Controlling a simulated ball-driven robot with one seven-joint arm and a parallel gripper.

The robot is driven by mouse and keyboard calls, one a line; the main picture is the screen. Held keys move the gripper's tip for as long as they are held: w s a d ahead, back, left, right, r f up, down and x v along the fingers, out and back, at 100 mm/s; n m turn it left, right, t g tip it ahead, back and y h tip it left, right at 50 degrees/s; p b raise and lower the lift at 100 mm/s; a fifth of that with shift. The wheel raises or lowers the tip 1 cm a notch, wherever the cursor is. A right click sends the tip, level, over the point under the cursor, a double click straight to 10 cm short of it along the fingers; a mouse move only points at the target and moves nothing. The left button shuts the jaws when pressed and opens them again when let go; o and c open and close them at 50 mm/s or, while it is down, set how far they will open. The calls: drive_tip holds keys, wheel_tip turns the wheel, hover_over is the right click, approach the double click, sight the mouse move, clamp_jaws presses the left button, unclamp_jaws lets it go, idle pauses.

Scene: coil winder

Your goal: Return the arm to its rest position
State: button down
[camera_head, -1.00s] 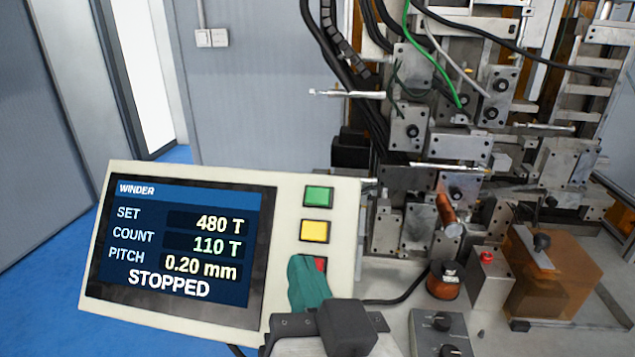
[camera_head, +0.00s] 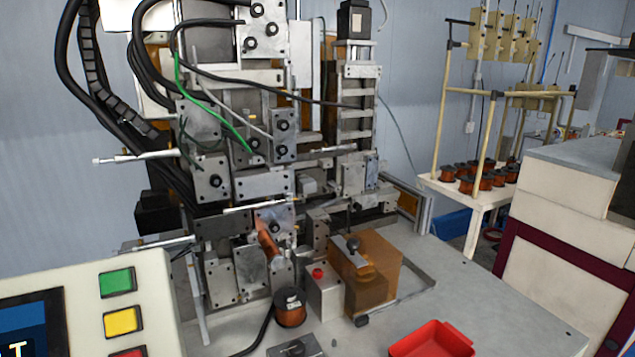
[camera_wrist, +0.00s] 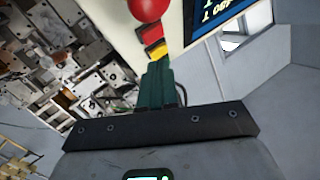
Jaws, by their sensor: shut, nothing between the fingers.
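My gripper (camera_wrist: 160,84) shows in the wrist view. Its dark green fingers are together, with nothing between them, and point at the winder's control panel (camera_wrist: 187,28). The fingertips overlap the panel's button column in the picture; I cannot tell whether they touch it. A yellow button (camera_wrist: 156,52) and a red button (camera_wrist: 150,34) show just beyond the tips. In the head view no part of my arm is in sight. There the panel (camera_head: 75,300) is cut off at the lower left, with green (camera_head: 117,282), yellow (camera_head: 122,321) and partly red buttons.
A round red knob (camera_wrist: 147,8) is at the wrist view's top edge. In the head view the coil winder (camera_head: 245,150) stands on the bench (camera_head: 480,290), with a copper spool (camera_head: 290,307) and a red tray (camera_head: 432,340). A spool rack (camera_head: 485,90) is at right.

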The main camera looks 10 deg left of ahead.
drive_tip(key=w+d+f+m+h, duration=0.1)
drive_tip(key=w+d+f+h, duration=0.1)
drive_tip(key=d+f, duration=0.6)
drive_tip(key=w+d+f+m+g+h, duration=0.1)
drive_tip(key=d+f+h, duration=0.3)
drive_tip(key=d+f, duration=0.4)
drive_tip(key=w+d+f+m+g+h, duration=0.1)
drive_tip(key=w+d+f+m+h, duration=0.1)
drive_tip(key=d+f, duration=0.6)
drive_tip(key=shift+w+d+f+h, duration=0.15)
drive_tip(key=shift+w+h, duration=0.2)
drive_tip(key=shift+h, duration=0.55)
drive_tip(key=s+d+f+m+g+h, duration=0.2)
drive_tip(key=s+d+f+g, duration=0.1)
drive_tip(key=s+d+f, duration=0.5)
drive_tip(key=s+d+f+m+g+h, duration=0.1)
drive_tip(key=s+d+f+g+h, duration=0.1)
drive_tip(key=s+d+f+g, duration=0.2)
drive_tip(key=s+d+f+b, duration=0.1)
drive_tip(key=s+d+f, duration=0.2)
drive_tip(key=s+d, duration=0.3)
drive_tip(key=shift+s+d+f+m, duration=0.35)
drive_tip(key=shift+d+m, duration=0.05)
drive_tip(key=shift+d, duration=0.7)
